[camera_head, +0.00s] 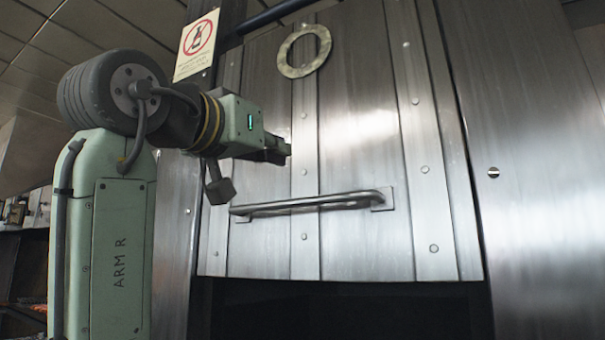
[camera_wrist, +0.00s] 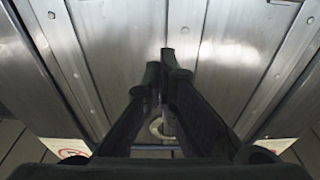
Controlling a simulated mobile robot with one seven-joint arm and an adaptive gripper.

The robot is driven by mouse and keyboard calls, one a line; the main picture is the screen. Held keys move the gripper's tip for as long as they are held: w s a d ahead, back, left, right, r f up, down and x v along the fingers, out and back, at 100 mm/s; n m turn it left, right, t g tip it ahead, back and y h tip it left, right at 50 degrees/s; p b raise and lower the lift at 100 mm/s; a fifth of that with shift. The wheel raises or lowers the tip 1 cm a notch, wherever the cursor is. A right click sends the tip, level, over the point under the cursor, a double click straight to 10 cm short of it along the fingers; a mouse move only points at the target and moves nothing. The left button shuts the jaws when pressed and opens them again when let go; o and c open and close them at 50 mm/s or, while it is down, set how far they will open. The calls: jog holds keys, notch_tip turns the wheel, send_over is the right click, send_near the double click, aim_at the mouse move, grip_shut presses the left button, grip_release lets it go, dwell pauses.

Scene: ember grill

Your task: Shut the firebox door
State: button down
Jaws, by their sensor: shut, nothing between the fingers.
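The firebox door (camera_head: 360,130) is a large riveted steel panel filling the middle of the head view. A bar handle (camera_head: 310,203) runs across its lower part. A dark gap shows below the door's bottom edge, so the door is not fully down over the opening. My gripper (camera_head: 286,150) is shut and empty, in front of the door's left part, above the handle. I cannot tell whether it touches the panel. In the wrist view the shut fingers (camera_wrist: 167,62) point toward the steel panel (camera_wrist: 120,60).
A pale ring (camera_head: 304,51) is fixed on the door's upper part. A warning sign (camera_head: 197,45) hangs at upper left, near a dark horizontal bar (camera_head: 280,12). A plain steel wall (camera_head: 530,150) stands to the right of the door. The dark opening (camera_head: 340,305) lies below.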

jog(key=p, duration=0.4)
send_near(310, 158)
jog(key=w+d, duration=0.2)
jog(key=d, duration=0.3)
jog(key=shift+s+a+f, duration=0.15)
jog(key=shift+s+f, duration=0.05)
jog(key=shift+f, duration=0.7)
jog(key=shift+s+a+f, duration=0.1)
jog(key=shift+s+f, duration=0.1)
jog(key=shift+f, duration=0.65)
jog(key=shift+s+a+f, duration=0.15)
jog(key=shift+s+f, duration=0.05)
jog(key=shift+f, duration=0.7)
notch_tip(310, 158, down, 43)
jog(key=b, duration=2.8)
jog(key=shift+w+f, duration=0.1)
